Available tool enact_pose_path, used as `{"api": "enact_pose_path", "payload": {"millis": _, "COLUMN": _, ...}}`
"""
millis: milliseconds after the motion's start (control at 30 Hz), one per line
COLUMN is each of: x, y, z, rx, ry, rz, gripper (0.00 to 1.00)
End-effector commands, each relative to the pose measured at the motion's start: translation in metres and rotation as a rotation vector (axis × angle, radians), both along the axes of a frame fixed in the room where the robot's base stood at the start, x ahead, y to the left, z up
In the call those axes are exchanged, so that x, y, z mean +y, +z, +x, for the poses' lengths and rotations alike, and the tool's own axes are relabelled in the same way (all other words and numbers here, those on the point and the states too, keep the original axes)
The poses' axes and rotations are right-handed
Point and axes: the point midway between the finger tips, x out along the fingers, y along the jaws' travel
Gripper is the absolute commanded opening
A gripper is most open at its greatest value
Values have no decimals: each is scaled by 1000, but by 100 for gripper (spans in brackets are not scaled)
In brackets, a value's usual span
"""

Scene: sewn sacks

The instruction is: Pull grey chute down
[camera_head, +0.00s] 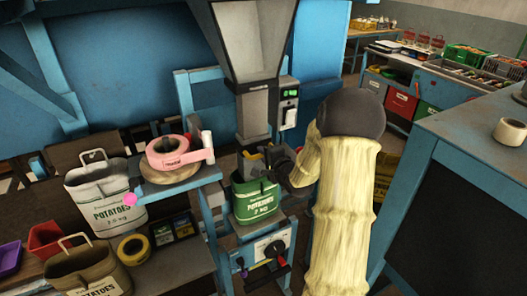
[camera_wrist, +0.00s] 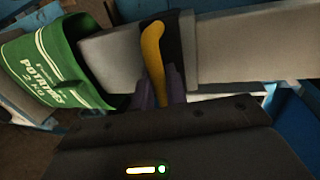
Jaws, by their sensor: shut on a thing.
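The grey chute (camera_head: 253,118) hangs under a wide grey hopper (camera_head: 252,40) in the head view. Its lower sleeve (camera_wrist: 112,58) shows in the wrist view, with its end inside the mouth of the green potato sack (camera_wrist: 52,68). The green sack also shows in the head view (camera_head: 256,203), upright below the chute. A yellow handle (camera_wrist: 152,45) sits on the chute. My gripper (camera_wrist: 158,92) is shut on the yellow handle, its purple fingers on either side. In the head view my gripper (camera_head: 270,158) is partly hidden by the arm and chute.
A pink tape dispenser (camera_head: 174,153) stands left of the chute. A white sack (camera_head: 104,198) and a brown sack (camera_head: 88,272) stand further left. A control box (camera_head: 289,102) is mounted right of the chute. A blue-edged table (camera_head: 455,155) is at the right.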

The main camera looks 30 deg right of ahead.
Motion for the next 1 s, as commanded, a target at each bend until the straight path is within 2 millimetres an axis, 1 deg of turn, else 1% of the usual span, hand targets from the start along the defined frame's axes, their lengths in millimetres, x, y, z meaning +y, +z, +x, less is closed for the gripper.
{"api": "enact_pose_path", "payload": {"millis": 33, "x": 0, "y": -6, "z": 0, "rx": 1, "ry": 0, "rz": 1, "gripper": 0}}
{"api": "enact_pose_path", "payload": {"millis": 100, "x": 0, "y": -8, "z": 0, "rx": 2, "ry": 0, "rz": 1, "gripper": 0}}
{"api": "enact_pose_path", "payload": {"millis": 467, "x": 0, "y": -11, "z": -1, "rx": 10, "ry": -1, "rz": 3, "gripper": 0}}
{"api": "enact_pose_path", "payload": {"millis": 500, "x": 0, "y": -12, "z": -2, "rx": 11, "ry": -1, "rz": 3, "gripper": 22}}
{"api": "enact_pose_path", "payload": {"millis": 567, "x": 0, "y": -12, "z": -1, "rx": 10, "ry": -1, "rz": 3, "gripper": 33}}
{"api": "enact_pose_path", "payload": {"millis": 867, "x": 0, "y": -8, "z": -1, "rx": 2, "ry": 0, "rz": 1, "gripper": 33}}
{"api": "enact_pose_path", "payload": {"millis": 1000, "x": -1, "y": -7, "z": -9, "rx": 1, "ry": -1, "rz": 0, "gripper": 33}}
